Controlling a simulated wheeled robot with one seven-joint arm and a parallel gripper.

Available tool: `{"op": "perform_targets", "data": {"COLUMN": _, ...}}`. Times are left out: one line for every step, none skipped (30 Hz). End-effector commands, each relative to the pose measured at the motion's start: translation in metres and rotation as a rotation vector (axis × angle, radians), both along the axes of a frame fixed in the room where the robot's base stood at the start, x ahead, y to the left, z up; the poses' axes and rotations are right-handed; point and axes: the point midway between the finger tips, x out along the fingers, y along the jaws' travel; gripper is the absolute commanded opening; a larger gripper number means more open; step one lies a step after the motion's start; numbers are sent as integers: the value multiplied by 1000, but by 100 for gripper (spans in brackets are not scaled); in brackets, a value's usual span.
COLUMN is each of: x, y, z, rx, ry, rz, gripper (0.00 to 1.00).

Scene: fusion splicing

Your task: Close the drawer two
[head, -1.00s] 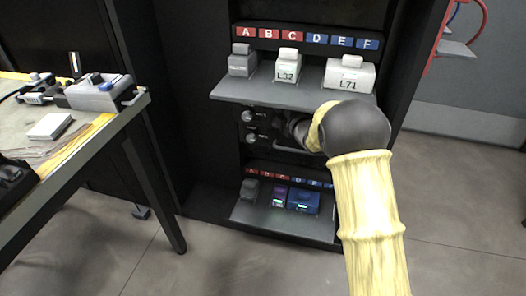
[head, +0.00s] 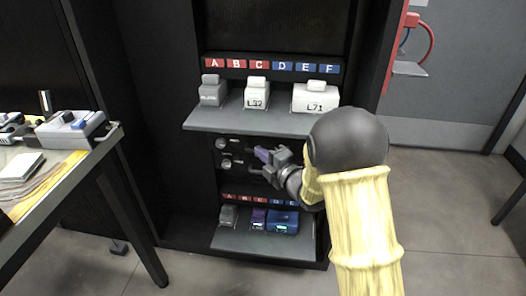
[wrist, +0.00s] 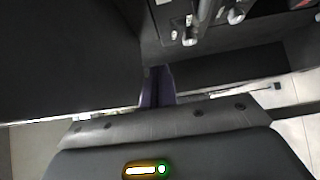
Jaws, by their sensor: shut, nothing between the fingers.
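The black cabinet holds two grey pulled-out shelves or drawers, and I cannot tell by any mark which is drawer two. The upper drawer (head: 240,121) carries several grey and white modules. The lower drawer (head: 262,244) carries a grey, a purple and a blue module. Both have a red and blue A–F label strip behind them. My gripper (head: 262,154), with purple fingers, is shut and empty in front of the black panel between the two drawers. Its fingers (wrist: 155,85) also show in the wrist view, pointing past dark surfaces; contact there is unclear.
Round silver knobs (head: 222,144) sit on the panel left of my gripper. A workbench (head: 75,160) with splicing tools stands at the left. A grey wall and red hoses (head: 432,40) are at the right. The floor in front is open.

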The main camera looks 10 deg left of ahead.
Motion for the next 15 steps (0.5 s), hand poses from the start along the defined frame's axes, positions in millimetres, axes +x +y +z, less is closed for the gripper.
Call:
{"op": "perform_targets", "data": {"x": 1, "y": -4, "z": 0, "rx": -1, "ry": -1, "rz": -6, "gripper": 0}}
{"op": "perform_targets", "data": {"x": 1, "y": -5, "z": 0, "rx": -1, "ry": -1, "rz": -7, "gripper": 0}}
{"op": "perform_targets", "data": {"x": 2, "y": -6, "z": -1, "rx": -1, "ry": -1, "rz": -9, "gripper": 0}}
{"op": "perform_targets", "data": {"x": 2, "y": -6, "z": -1, "rx": -1, "ry": -1, "rz": -10, "gripper": 0}}
{"op": "perform_targets", "data": {"x": 2, "y": -6, "z": -1, "rx": -1, "ry": -1, "rz": -10, "gripper": 0}}
{"op": "perform_targets", "data": {"x": 2, "y": -6, "z": -1, "rx": -1, "ry": -1, "rz": -9, "gripper": 0}}
{"op": "perform_targets", "data": {"x": 2, "y": -5, "z": -1, "rx": -1, "ry": -1, "rz": -9, "gripper": 0}}
{"op": "perform_targets", "data": {"x": 2, "y": -5, "z": 0, "rx": 0, "ry": 1, "rz": -10, "gripper": 0}}
{"op": "perform_targets", "data": {"x": 2, "y": -6, "z": 0, "rx": 0, "ry": 7, "rz": -13, "gripper": 0}}
{"op": "perform_targets", "data": {"x": 2, "y": -7, "z": 0, "rx": 1, "ry": 14, "rz": -18, "gripper": 0}}
{"op": "perform_targets", "data": {"x": 2, "y": -9, "z": 1, "rx": 4, "ry": 26, "rz": -27, "gripper": 0}}
{"op": "perform_targets", "data": {"x": 3, "y": -14, "z": 2, "rx": 9, "ry": 51, "rz": -45, "gripper": 0}}
{"op": "perform_targets", "data": {"x": 4, "y": -19, "z": 3, "rx": 14, "ry": 74, "rz": -63, "gripper": 0}}
{"op": "perform_targets", "data": {"x": 5, "y": -24, "z": 3, "rx": 20, "ry": 103, "rz": -84, "gripper": 0}}
{"op": "perform_targets", "data": {"x": 5, "y": -32, "z": 4, "rx": 30, "ry": 146, "rz": -117, "gripper": 0}}
